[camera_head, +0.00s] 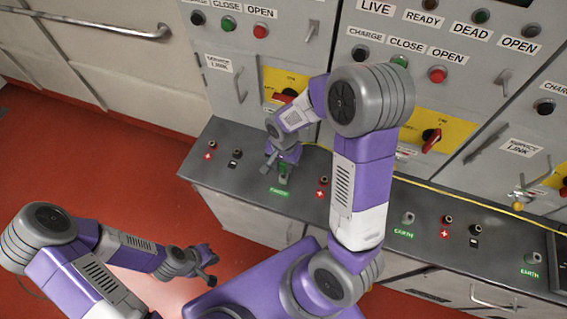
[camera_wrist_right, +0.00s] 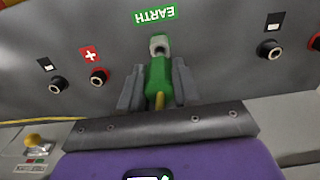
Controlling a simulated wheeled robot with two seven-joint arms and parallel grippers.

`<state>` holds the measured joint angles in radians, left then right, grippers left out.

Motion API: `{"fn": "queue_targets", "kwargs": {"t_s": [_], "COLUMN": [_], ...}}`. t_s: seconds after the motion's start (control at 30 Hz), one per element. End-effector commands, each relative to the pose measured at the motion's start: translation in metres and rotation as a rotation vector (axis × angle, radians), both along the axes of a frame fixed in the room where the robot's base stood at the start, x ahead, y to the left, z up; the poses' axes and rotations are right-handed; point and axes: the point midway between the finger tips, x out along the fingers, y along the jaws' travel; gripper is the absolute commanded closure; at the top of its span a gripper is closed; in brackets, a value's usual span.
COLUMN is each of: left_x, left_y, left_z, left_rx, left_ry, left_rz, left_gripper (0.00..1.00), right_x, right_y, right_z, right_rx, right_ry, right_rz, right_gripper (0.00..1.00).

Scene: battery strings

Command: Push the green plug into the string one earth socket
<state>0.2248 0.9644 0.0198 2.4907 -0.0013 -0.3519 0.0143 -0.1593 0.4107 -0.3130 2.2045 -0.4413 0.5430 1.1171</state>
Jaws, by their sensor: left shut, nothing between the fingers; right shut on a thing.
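The green plug (camera_wrist_right: 158,78) is in my right gripper (camera_wrist_right: 157,86), between its two grey fingers, with a yellow lead at its back end. Its front end is at the grey earth socket (camera_wrist_right: 158,45) beside the green EARTH label (camera_wrist_right: 156,15). The two overlap in this view, and I cannot tell how deep the plug sits. In the head view my right gripper (camera_head: 281,168) is low over the leftmost EARTH label (camera_head: 279,191) on the grey ledge and partly hides the plug. My left gripper (camera_head: 207,268) is shut and empty, away from the ledge over the red floor.
The ledge (camera_head: 215,175) has red-plus (camera_head: 211,145) and black (camera_head: 236,154) sockets left of the gripper, with more sockets to the right. A yellow cable (camera_head: 450,190) runs along it to the right. Cabinets with knobs and red handles (camera_head: 432,140) rise behind.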

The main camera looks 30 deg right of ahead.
Motion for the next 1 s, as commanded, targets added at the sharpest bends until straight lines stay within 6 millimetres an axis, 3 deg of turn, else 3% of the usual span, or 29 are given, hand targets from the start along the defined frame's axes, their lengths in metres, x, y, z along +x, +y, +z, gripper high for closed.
{"fn": "queue_targets", "kwargs": {"t_s": [1.0], "left_x": [0.000], "left_y": [0.000], "left_z": [-0.024], "left_rx": [0.000], "left_ry": [0.000], "left_rz": [0.000], "left_gripper": [1.00], "right_x": [0.000], "right_y": [0.000], "right_z": [-0.027], "right_rx": [0.000], "right_ry": [0.000], "right_rz": [0.000], "right_gripper": [1.00]}}
